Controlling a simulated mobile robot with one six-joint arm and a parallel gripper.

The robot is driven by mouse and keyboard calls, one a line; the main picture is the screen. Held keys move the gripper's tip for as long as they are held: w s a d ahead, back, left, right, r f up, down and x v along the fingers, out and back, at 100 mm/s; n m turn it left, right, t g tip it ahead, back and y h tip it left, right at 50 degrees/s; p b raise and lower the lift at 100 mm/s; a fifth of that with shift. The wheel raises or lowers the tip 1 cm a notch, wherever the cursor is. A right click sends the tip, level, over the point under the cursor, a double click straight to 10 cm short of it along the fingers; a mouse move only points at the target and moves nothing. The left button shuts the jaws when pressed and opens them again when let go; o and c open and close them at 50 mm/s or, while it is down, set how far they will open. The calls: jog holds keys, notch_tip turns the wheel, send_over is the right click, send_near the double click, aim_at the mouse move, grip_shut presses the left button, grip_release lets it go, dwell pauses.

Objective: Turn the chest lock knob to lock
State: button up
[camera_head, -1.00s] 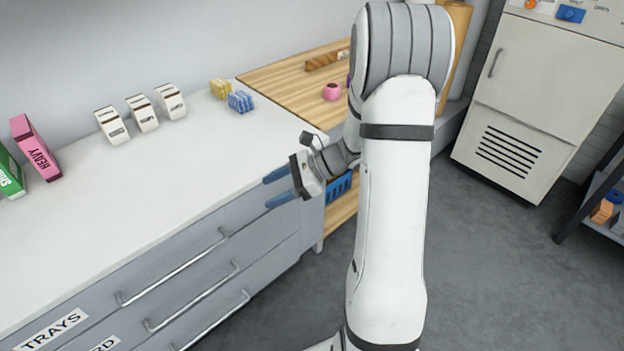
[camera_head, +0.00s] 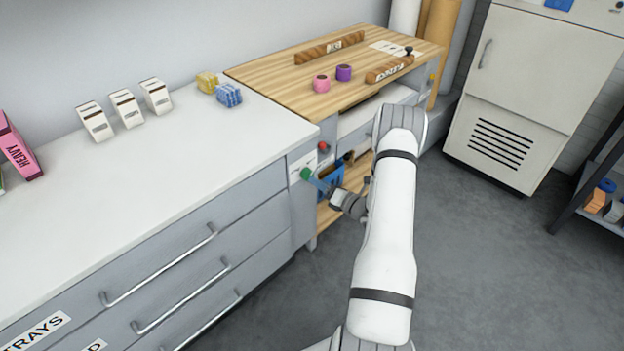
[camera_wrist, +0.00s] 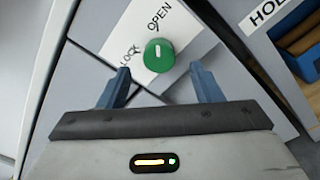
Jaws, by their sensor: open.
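The chest lock knob (camera_wrist: 158,55) is green and round with a white mark, on a white plate (camera_wrist: 140,25) lettered OPEN and LOCK in the wrist view. Its white mark points up in that picture, nearer the word OPEN than LOCK. In the head view the green knob (camera_head: 306,174) is at the right end of the grey drawer chest (camera_head: 190,240). My gripper (camera_wrist: 165,82) is open, with one blue finger on each side below the knob in the wrist view. The fingers are empty, and I cannot tell whether they touch the knob.
A red knob (camera_head: 324,147) sits close beyond the green one. A wooden bench (camera_head: 270,75) with tape rolls adjoins the chest, with a blue bin (camera_head: 331,182) under it. Drawer handles (camera_head: 160,270) stick out at the front. The floor (camera_head: 480,260) to the right is clear.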

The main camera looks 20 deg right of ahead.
aim_at(307, 174)
jog(key=shift+x, duration=2.15)
jog(key=shift+c, duration=0.5)
jog(key=c, duration=0.9)
